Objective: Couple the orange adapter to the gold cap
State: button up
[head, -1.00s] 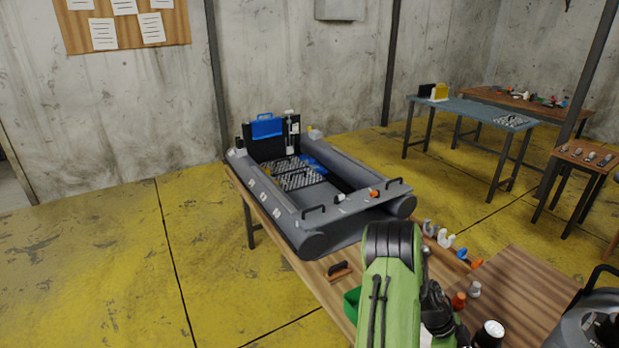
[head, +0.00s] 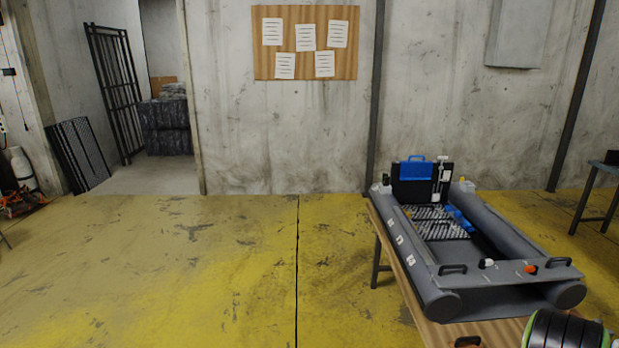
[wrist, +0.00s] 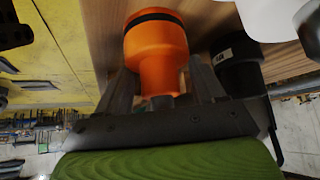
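In the wrist view an orange adapter (wrist: 156,50) with a black band round its wide end sits between the two fingers of my gripper (wrist: 162,88). The fingers press on either side of its narrower neck, and a grey tip shows below it. My gripper looks shut on it. A wooden tabletop (wrist: 103,22) is behind the adapter. I cannot make out a gold cap in either view. In the head view my gripper is out of frame; only part of my arm shows at the bottom right.
A black object with a white label (wrist: 237,62) and a white rounded object (wrist: 275,15) are close right of my gripper. The grey inflatable boat (head: 510,242) lies on a wooden table, with a small orange fitting (head: 530,269) and a white one (head: 487,263) on its crossboard. Yellow floor at left is clear.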

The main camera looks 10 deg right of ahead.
jog(key=shift+r, duration=0.15)
jog(key=shift+c, duration=1.3)
jog(key=shift+r+p, duration=1.55)
jog(key=shift+r, duration=1.85)
jog(key=shift+f, duration=0.1)
